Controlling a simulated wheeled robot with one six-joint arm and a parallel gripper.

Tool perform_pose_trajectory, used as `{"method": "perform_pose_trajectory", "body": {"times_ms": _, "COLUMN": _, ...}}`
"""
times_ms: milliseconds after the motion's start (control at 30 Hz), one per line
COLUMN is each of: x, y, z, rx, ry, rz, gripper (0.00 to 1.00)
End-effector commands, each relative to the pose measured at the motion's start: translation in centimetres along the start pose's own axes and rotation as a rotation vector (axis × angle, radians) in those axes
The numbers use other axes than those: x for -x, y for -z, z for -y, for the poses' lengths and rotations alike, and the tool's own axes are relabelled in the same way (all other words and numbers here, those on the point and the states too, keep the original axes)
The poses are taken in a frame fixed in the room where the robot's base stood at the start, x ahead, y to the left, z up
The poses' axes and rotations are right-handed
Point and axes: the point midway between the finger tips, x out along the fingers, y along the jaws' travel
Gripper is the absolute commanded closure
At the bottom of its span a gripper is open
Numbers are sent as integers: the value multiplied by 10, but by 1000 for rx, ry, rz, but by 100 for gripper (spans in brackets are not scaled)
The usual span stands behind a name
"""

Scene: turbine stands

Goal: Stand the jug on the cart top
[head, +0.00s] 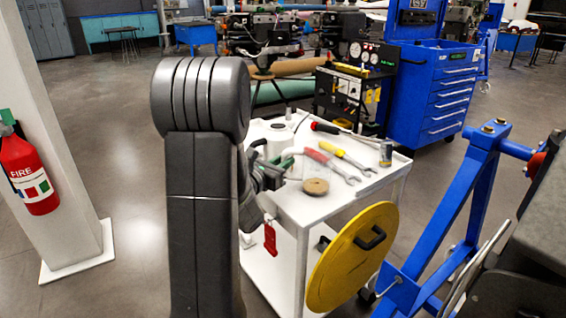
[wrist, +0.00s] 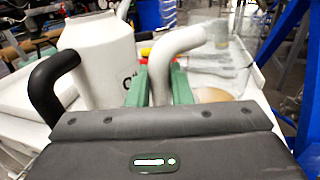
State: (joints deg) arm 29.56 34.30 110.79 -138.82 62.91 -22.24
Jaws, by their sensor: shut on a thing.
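The white jug (head: 275,131) shows at the back left of the cart top (head: 345,190), partly behind my arm. In the wrist view the jug (wrist: 105,60) looks upright, with a black bent handle (wrist: 46,88) on its left. My gripper (head: 286,163) has its green fingers on either side of a white bent tube. In the wrist view the gripper (wrist: 160,88) is shut on this tube, which looks like the jug's spout. The jug's base is hidden, so I cannot tell whether it touches the cart top.
A tan disc (head: 315,187), wrenches with red (head: 319,157) and yellow (head: 340,149) grips, a screwdriver (head: 325,128) and a can (head: 386,153) lie or stand on the cart top. A yellow round cover (head: 350,258) is at its front. A blue stand (head: 440,215) is right.

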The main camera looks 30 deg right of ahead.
Motion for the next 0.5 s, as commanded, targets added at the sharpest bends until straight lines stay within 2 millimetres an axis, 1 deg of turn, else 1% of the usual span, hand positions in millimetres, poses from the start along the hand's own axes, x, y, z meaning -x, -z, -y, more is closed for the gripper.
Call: {"method": "perform_pose_trajectory", "body": {"times_ms": 500, "x": 0, "y": 8, "z": 0, "rx": 0, "ry": 0, "rz": 1, "gripper": 100}}
